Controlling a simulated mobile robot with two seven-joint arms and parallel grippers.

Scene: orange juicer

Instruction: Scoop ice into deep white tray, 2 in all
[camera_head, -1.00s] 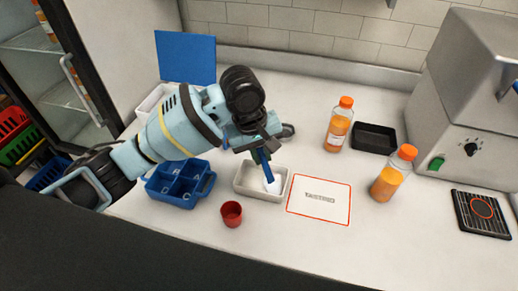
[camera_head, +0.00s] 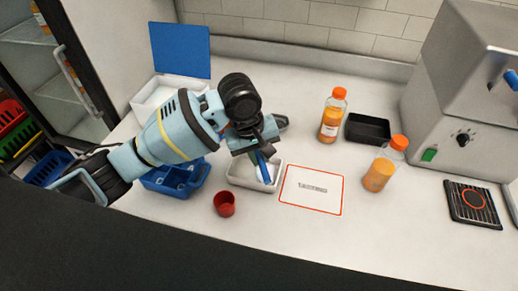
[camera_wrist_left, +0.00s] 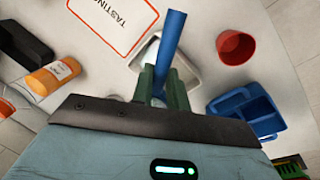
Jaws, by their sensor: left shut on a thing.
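My left gripper (camera_head: 259,150) is shut on a blue scoop (camera_head: 264,170), whose handle also shows in the left wrist view (camera_wrist_left: 171,38). The gripper's fingers (camera_wrist_left: 164,88) stand on either side of the handle there. The scoop points down over the deep white tray (camera_head: 236,177), its lower end at the tray's inside. Whether it touches the tray floor I cannot tell. A pale patch lies beside the scoop; I cannot tell if it is ice. The tray shows partly behind the handle in the wrist view (camera_wrist_left: 190,68). My right gripper is not in view.
A white bin (camera_head: 146,102) with a raised blue lid (camera_head: 180,50) stands at the back left. A blue caddy (camera_head: 181,190) and red cup (camera_head: 224,203) flank the tray. A tasting mat (camera_head: 312,190), two juice bottles (camera_head: 331,117) (camera_head: 384,166), black tray (camera_head: 368,129) and juicer (camera_head: 458,105) lie right.

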